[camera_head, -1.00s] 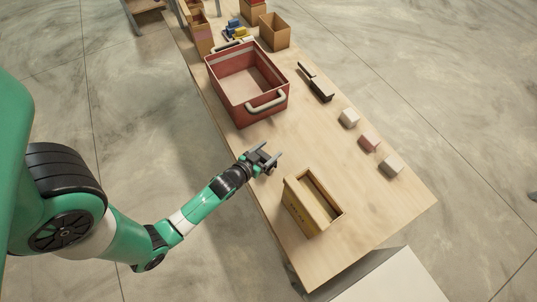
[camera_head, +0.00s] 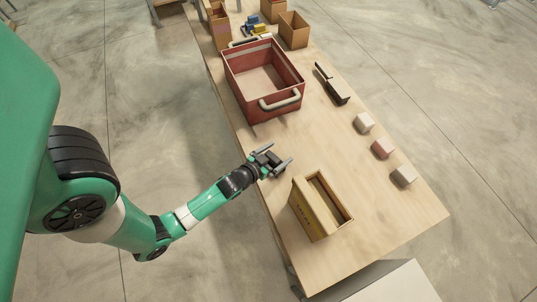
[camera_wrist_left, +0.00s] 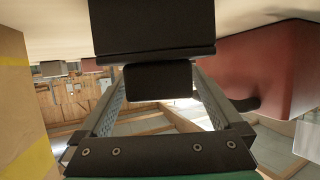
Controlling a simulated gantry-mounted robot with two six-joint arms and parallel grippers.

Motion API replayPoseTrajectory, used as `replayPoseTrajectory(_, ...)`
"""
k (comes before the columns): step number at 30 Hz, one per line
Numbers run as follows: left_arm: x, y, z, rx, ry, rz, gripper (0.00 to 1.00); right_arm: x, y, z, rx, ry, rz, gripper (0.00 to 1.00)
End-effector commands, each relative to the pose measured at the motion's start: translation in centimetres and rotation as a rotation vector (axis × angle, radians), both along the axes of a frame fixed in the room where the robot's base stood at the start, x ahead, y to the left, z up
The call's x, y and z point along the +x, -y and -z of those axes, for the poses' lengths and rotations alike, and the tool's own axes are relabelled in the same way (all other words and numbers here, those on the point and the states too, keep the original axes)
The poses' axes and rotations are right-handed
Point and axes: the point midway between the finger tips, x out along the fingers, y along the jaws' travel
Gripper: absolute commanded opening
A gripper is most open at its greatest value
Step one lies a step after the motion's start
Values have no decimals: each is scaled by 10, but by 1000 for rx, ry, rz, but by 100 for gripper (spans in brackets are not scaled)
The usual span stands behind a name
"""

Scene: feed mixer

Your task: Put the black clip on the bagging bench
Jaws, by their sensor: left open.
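My left gripper (camera_head: 273,160) is open at the near-left edge of the wooden table, between the red crate and the tan box. In the left wrist view a black block, apparently the black clip (camera_wrist_left: 158,80), sits between the spread fingers (camera_wrist_left: 157,92), with a gap on both sides. In the head view the clip is hard to separate from the dark gripper parts. The frames do not show clearly which surface is the bagging bench; the long wooden table (camera_head: 375,220) is the main one, and a pale surface (camera_head: 395,287) lies beyond its near end. My right gripper is not in view.
The red crate (camera_head: 258,105) stands behind my gripper, the tan box (camera_head: 309,213) in front. The table's middle is clear.

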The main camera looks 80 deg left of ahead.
Motion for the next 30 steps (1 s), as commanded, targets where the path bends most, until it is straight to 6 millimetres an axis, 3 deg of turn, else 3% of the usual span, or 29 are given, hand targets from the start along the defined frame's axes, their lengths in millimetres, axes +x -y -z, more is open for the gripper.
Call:
replayPoseTrajectory(9,-59,37,-26,-1,-3,4,100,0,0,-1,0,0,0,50)
replayPoseTrajectory(15,-84,52,-38,-1,-2,2,100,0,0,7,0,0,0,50)
replayPoseTrajectory(30,-86,54,-44,1,5,1,100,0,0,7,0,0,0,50)
